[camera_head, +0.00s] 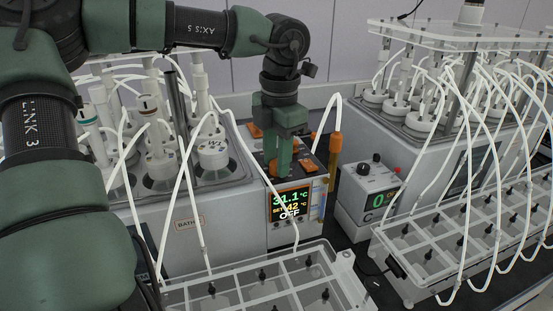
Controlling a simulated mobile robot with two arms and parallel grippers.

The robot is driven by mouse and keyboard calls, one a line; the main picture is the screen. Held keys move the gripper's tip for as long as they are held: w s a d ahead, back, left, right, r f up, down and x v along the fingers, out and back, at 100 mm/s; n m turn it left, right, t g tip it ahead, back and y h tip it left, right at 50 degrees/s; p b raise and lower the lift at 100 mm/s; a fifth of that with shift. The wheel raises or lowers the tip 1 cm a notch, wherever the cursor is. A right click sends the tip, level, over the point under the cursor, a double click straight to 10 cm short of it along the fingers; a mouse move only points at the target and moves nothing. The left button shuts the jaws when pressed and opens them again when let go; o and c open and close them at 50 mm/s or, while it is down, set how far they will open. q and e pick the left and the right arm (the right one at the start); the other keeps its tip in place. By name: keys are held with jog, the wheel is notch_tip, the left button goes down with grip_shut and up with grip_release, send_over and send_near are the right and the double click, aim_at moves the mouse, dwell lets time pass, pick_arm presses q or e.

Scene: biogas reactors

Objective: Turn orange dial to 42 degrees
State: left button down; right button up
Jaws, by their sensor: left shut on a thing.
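The heating controller (283,237) stands between the bath and a small grey box. Its screen (290,203) reads 31.1 °C, SET 42 °C and OFF. My left gripper (280,167) points down onto the controller's top and is shut on the orange dial. The dial is mostly hidden by the fingers, so I cannot read its angle. Other orange parts show on the controller's top around the gripper. My right gripper is not in view.
The bath (190,250) with bottles and white tubes is at left. Clear racks (345,262) stand in front.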

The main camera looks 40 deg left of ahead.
pick_arm(q)
jog(key=shift+w, duration=0.1)
dwell(0.3)
jog(key=c, duration=1)
grip_release()
jog(key=shift+c, duration=0.2)
jog(key=r, duration=0.8)
jog(key=shift+d+b, duration=0.2)
jog(key=shift+b, duration=0.15)
jog(key=shift+f, duration=0.1)
